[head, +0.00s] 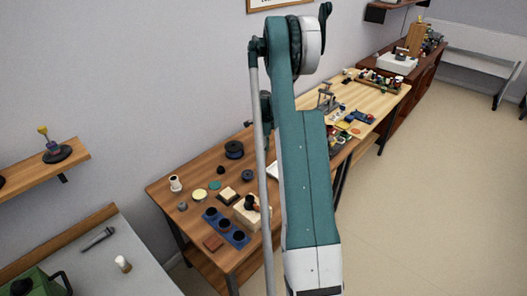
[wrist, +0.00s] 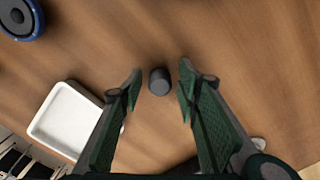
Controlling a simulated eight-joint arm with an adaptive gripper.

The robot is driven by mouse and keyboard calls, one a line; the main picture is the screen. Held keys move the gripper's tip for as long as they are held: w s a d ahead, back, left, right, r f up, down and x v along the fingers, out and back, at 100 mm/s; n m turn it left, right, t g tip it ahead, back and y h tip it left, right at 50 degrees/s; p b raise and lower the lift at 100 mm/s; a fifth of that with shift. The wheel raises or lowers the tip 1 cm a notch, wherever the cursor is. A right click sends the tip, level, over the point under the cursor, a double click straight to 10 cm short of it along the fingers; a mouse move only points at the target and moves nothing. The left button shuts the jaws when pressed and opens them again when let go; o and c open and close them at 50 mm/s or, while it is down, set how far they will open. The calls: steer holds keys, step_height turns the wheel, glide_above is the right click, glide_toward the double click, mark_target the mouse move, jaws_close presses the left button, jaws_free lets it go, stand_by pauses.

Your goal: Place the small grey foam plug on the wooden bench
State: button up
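A small dark grey cylinder, which looks like the foam plug (wrist: 160,81), stands on a brown wooden surface (wrist: 240,55) in the wrist view. My gripper (wrist: 160,82) is open, with one green finger on each side of the plug and gaps between. The plug looks slightly beyond the fingertips; I cannot tell the height between them. In the head view the brown wooden bench (head: 205,174) stands along the wall, and my arm hides much of its right part. I cannot pick out the plug there.
A blue-rimmed round part (wrist: 18,18) lies upper left, and a white tray (wrist: 42,128) lies left of my fingers. In the head view, a blue block with dark holes (head: 226,228) and several small parts crowd the bench's near end. A lighter wooden table (head: 385,100) adjoins it.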

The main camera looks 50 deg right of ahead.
steer(key=shift+r, duration=0.1)
step_height(320, 180, up, 12)
steer(key=p, duration=0.1)
steer(key=shift+p, duration=0.4)
stand_by(0.8)
steer(key=s+a+r+n+t, duration=0.15)
steer(key=a+r+n, duration=0.25)
steer(key=a+r, duration=0.5)
steer(key=s+a+r+n+t+h, duration=0.15)
steer(key=a+r+n, duration=0.3)
steer(key=a, duration=0.95)
steer(key=s+a+r+n, duration=0.2)
steer(key=a+r+n, duration=0.2)
steer(key=a+r, duration=0.55)
steer(key=s+a+r+n+t, duration=0.1)
steer(key=s+a+n, duration=0.2)
steer(key=s+a, duration=0.35)
steer(key=s+a+r+n+t, duration=0.1)
steer(key=s+a+n, duration=0.3)
steer(key=a, duration=0.6)
steer(key=s+a+f+n+t+y, duration=0.1)
steer(key=s+a+f+n+t, duration=0.1)
steer(key=s+a+f+n, duration=0.2)
steer(key=s+a+n, duration=0.3)
steer(key=s+a, duration=0.4)
steer(key=s, duration=0.1)
steer(key=shift+a, duration=0.2)
